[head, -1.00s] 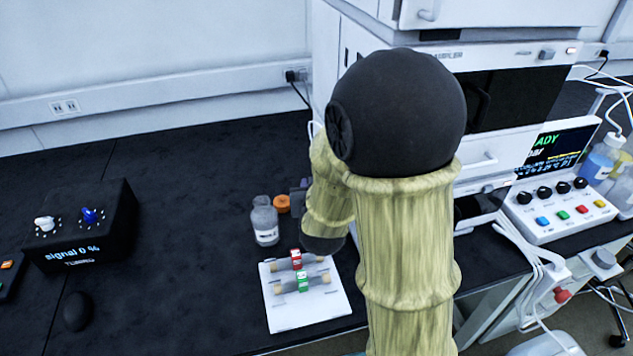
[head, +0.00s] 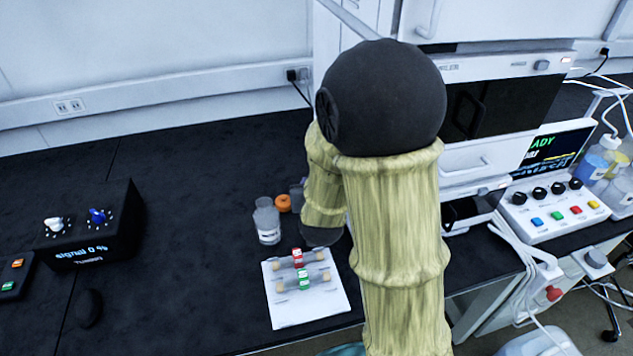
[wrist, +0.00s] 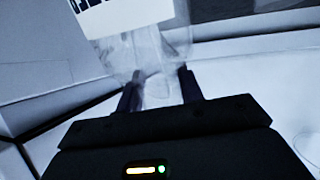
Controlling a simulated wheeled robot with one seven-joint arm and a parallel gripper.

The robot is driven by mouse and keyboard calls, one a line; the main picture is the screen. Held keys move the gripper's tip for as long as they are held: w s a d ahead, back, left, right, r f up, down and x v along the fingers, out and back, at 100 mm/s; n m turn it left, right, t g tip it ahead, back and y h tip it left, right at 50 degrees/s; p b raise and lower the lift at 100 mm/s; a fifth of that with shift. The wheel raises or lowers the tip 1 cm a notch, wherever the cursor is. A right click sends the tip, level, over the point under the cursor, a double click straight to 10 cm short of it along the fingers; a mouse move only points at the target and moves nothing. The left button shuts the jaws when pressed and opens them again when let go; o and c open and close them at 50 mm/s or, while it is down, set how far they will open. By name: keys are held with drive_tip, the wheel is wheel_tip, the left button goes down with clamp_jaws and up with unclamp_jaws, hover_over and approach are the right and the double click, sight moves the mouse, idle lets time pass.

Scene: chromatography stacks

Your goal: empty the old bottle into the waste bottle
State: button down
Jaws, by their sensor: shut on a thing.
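In the wrist view my gripper (wrist: 160,92) is shut on a clear bottle (wrist: 150,50). A white label (wrist: 128,14) with dark letters shows on it, cut off by the top edge, so I cannot read it. Its contents and tilt are unclear. In the head view my arm hides the held bottle and most of the gripper; only a small dark part shows at the arm's left side. A clear, labelled bottle (head: 266,218) stands upright and open on the black bench, left of my arm. Its label is too small to read.
An orange cap-like ring (head: 283,203) lies beside the standing bottle. A white tray (head: 325,308) with red- and green-labelled tubes lies in front. A black signal box (head: 95,225) is at left. The instrument stack (head: 480,110) stands close behind my arm. The bench between box and bottle is clear.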

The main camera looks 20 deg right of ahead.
drive_tip(key=shift+w+r+g+p, duration=0.45)
drive_tip(key=shift+r+g+p, duration=0.15)
drive_tip(key=shift+p, duration=1.45)
drive_tip(key=shift+w+f+g+p, duration=0.15)
drive_tip(key=shift+f+g+p, duration=0.25)
drive_tip(key=shift+g+p, duration=1.05)
drive_tip(key=shift+f+t+p, duration=0.25)
drive_tip(key=shift+f+p, duration=0.05)
drive_tip(key=shift+p, duration=0.75)
drive_tip(key=shift+r+g+p, duration=0.1)
drive_tip(key=shift+g+p, duration=0.4)
drive_tip(key=shift+p, duration=1.1)
drive_tip(key=shift+n+g+p, duration=0.3)
drive_tip(key=shift+g+p, duration=0.2)
drive_tip(key=shift+p, duration=0.95)
drive_tip(key=shift+f, duration=0.2)
drive_tip(key=shift+r+p, duration=0.1)
drive_tip(key=shift+p, duration=0.55)
drive_tip(key=shift+f+g+p, duration=0.2)
drive_tip(key=shift+g+p, duration=0.4)
drive_tip(key=shift+p, duration=0.4)
